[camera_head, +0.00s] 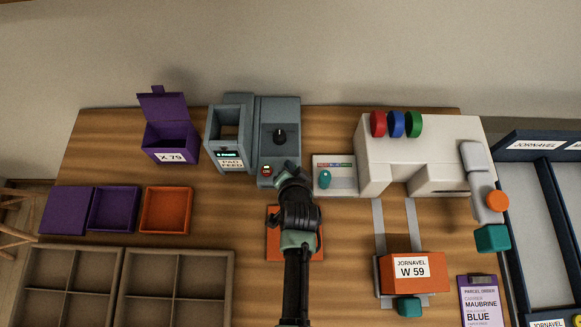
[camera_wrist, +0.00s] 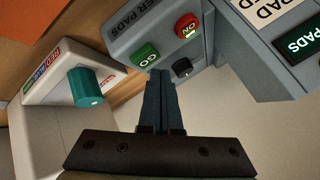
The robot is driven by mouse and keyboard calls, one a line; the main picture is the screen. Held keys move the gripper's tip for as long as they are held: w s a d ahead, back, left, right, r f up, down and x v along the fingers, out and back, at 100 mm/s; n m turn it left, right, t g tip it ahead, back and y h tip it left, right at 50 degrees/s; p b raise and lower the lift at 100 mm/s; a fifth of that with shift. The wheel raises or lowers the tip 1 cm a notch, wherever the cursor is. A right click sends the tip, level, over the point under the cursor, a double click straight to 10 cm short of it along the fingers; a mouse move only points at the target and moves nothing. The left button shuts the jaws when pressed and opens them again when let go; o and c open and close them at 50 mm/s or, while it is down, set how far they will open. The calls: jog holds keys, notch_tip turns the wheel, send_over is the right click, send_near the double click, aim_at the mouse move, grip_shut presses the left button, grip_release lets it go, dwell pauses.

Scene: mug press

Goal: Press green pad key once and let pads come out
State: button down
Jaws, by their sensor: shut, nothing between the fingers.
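The green key (camera_wrist: 145,54), marked GO, sits on the sloped grey panel (camera_wrist: 122,32) in the wrist view. A red key (camera_wrist: 187,26) and a black knob (camera_wrist: 182,68) are beside it. In the head view this is the grey machine (camera_head: 280,112) with the red key (camera_head: 266,169); my gripper hides the green key there. The pad feeder (camera_head: 231,165), labelled PAD FEED, stands left of it. No loose pads can be made out. My gripper (camera_wrist: 158,74) is shut and empty, its tips close to the green key and knob; contact cannot be told. It also shows in the head view (camera_head: 282,171).
A small unit with a teal knob (camera_head: 325,179) stands right of my gripper, near the white press (camera_head: 430,135). An orange mat or tray (camera_head: 274,240) lies beneath my arm. The purple box (camera_head: 170,140), trays (camera_head: 166,210) and a W 59 box (camera_head: 410,270) stand around.

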jog(key=shift+f, duration=0.1)
jog(key=shift+f+b, duration=0.3)
jog(key=shift+f, duration=0.05)
